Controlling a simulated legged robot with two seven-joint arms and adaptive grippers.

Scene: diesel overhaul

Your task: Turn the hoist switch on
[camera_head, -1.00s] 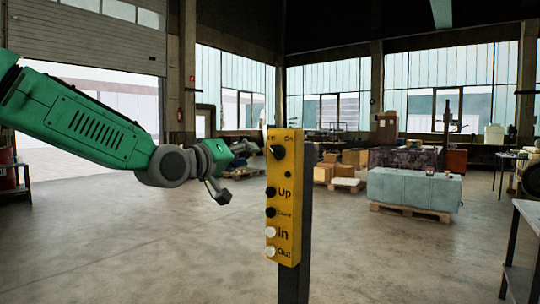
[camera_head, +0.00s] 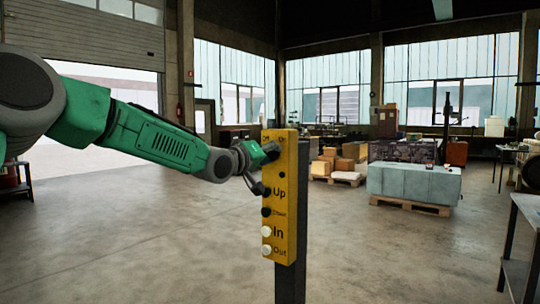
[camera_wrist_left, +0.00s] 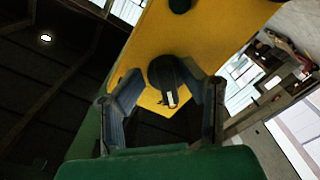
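The yellow hoist control box (camera_head: 286,225) is mounted on a dark post. It has labels including Up, In and Out, with black and white buttons below. In the left wrist view the black knob (camera_wrist_left: 165,75) with a white mark shows against the yellow box (camera_wrist_left: 205,35). My left gripper (camera_head: 268,170) is at the box's upper part. Its fingers (camera_wrist_left: 168,100) are open, one on each side of the knob; contact cannot be told. My right gripper is not in view.
The dark post (camera_head: 291,283) stands on open concrete floor. Behind it are cardboard boxes (camera_head: 344,165) on a pallet and a large grey-blue block (camera_head: 414,184) on another pallet. A bench (camera_head: 524,240) is at the right edge. The floor around the post is clear.

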